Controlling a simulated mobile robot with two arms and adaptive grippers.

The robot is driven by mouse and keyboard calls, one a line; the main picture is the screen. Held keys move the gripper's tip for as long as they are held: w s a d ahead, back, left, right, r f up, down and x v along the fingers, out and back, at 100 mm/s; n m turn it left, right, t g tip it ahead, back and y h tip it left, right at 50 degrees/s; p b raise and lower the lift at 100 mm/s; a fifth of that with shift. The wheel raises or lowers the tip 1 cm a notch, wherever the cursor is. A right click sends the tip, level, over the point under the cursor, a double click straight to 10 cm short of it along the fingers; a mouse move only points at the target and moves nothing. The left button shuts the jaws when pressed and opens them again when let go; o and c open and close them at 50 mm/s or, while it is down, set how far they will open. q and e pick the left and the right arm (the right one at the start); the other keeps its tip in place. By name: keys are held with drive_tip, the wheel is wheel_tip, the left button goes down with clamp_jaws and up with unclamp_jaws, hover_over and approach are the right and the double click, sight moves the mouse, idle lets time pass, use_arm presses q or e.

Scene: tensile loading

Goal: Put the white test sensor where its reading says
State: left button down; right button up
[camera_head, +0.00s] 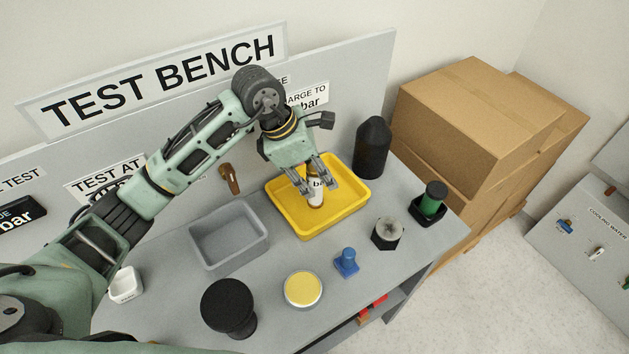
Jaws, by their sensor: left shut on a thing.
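My left gripper (320,190) is shut on the white test sensor (316,197), a small white cylinder with partly visible dark lettering and an amber-coloured lower end. It holds the sensor roughly upright in or just over the yellow tray (328,234); I cannot tell whether it touches the tray floor. The fingers hide part of the sensor, and its reading is not legible. An empty grey tray (229,262) is left of the yellow one. Wall signs reading "TEST AT" (105,176) and "CHARGE TO" (307,97) are partly hidden by my left arm. My right gripper is not in view.
On the bench are a black bottle-shaped object (372,148), a green cylinder (432,200) in a black holder, a metal-topped black part (388,233), a blue part (346,262), a yellow-topped disc (303,289), a black knob (229,307) and a white cup (126,285). Cardboard boxes (475,105) stand right.

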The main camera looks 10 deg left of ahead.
sight(314, 188)
use_arm(q)
drive_tip(key=shift+a+f, duration=0.15)
drive_tip(key=shift+f, duration=0.05)
wheel_tip(314, 188, down, 3)
drive_tip(key=shift+f+p, duration=0.15)
drive_tip(key=shift+p, duration=0.75)
drive_tip(key=shift+f, duration=0.25)
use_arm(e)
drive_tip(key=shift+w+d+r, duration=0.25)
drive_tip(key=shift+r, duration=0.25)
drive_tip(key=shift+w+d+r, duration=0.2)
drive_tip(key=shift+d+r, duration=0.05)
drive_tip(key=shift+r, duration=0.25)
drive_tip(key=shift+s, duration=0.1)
use_arm(q)
drive_tip(key=shift+f+b, duration=0.25)
drive_tip(key=shift+b, duration=0.05)
drive_tip(key=c, duration=1.6)
unclamp_jaws()
drive_tip(key=shift+r, duration=0.1)
drive_tip(key=shift+c, duration=0.2)
drive_tip(key=o, duration=0.3)
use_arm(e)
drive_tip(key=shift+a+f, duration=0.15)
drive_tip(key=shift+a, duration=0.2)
